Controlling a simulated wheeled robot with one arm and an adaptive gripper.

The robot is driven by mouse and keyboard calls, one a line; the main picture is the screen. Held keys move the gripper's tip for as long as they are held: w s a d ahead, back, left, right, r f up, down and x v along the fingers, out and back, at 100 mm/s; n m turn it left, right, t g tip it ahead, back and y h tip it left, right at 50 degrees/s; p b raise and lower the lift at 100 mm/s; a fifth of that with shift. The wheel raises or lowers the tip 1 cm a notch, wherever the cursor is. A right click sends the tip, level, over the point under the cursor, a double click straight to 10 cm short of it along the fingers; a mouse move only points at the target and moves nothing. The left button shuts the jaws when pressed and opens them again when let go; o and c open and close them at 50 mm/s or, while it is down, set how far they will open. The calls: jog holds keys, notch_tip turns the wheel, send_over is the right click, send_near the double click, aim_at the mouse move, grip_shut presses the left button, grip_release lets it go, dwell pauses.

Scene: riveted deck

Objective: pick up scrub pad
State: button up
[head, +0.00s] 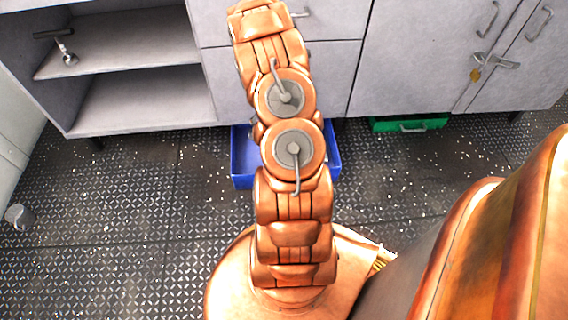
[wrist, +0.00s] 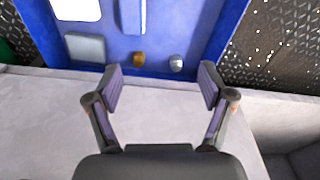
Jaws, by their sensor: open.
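The blue bin (wrist: 205,45) fills the upper part of the wrist view, with several things lying in it. A flat pale grey-green rectangular piece (wrist: 86,48) lies at its left and looks most like the scrub pad, but I cannot be certain. My gripper (wrist: 161,70) is open and empty, its fingertips seen against the near part of the bin, with the pale piece left of the left fingertip. In the head view my arm hides my gripper and most of the bin (head: 241,170).
In the bin are a white piece (wrist: 76,8), a blue block (wrist: 132,14), a small brown object (wrist: 138,59) and a small silver object (wrist: 176,63). Grey cabinets (head: 420,60) stand behind. A green box (head: 408,123) sits to the right. Floor beside the bin is open.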

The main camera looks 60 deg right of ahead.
jog(key=shift+m, duration=0.6)
jog(key=s+d+f+b, duration=0.1)
jog(key=d+f, duration=0.1)
jog(key=f, duration=0.3)
jog(key=s+d+f+b, duration=0.1)
jog(key=s+f+b, duration=0.1)
jog(key=f, duration=0.4)
jog(key=s+d+f+b, duration=0.1)
jog(key=d+f+b, duration=0.1)
jog(key=f, duration=0.4)
jog(key=shift+s+d, duration=0.15)
jog(key=shift+d, duration=0.2)
jog(key=shift+d+f+b, duration=0.2)
jog(key=shift+f+b, duration=0.3)
jog(key=shift+f, duration=0.6)
jog(key=f+b, duration=0.2)
jog(key=f, duration=0.1)
jog(key=w+f+b, duration=0.1)
jog(key=f+b, duration=0.1)
jog(key=shift+d+f, duration=0.25)
jog(key=shift+d, duration=0.05)
jog(key=c, duration=1.3)
jog(key=shift+o, duration=0.2)
jog(key=shift+r+p, duration=2.4)
jog(key=shift+r, duration=2.7)
